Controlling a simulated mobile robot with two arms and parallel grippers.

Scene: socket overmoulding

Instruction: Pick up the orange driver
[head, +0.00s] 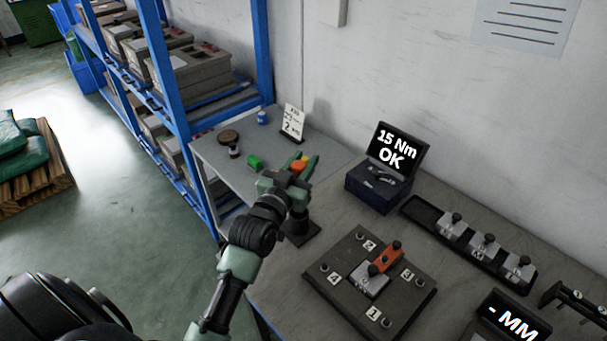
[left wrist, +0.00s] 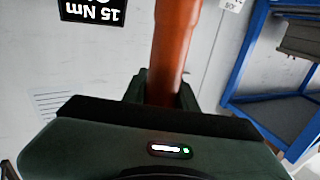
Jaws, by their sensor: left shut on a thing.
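The orange driver shows as an orange shaft (left wrist: 174,45) between the fingers in the left wrist view, running up out of the top of that picture. In the head view only a small orange part (head: 298,165) shows at the fingertips. My left gripper (head: 298,172) is shut on it, above the left part of the bench. A dark stand (head: 301,232) is on the bench just below the gripper, partly hidden by it. My right gripper is not in view.
A torque display (head: 393,148) reading "15 Nm OK" stands to the right. A dark fixture plate (head: 340,255) with numbered corners holds a grey block and an orange piece. A green block (head: 255,161), a blue can (head: 262,117) and a card (head: 292,122) sit behind. Blue shelving (head: 165,70) stands at left.

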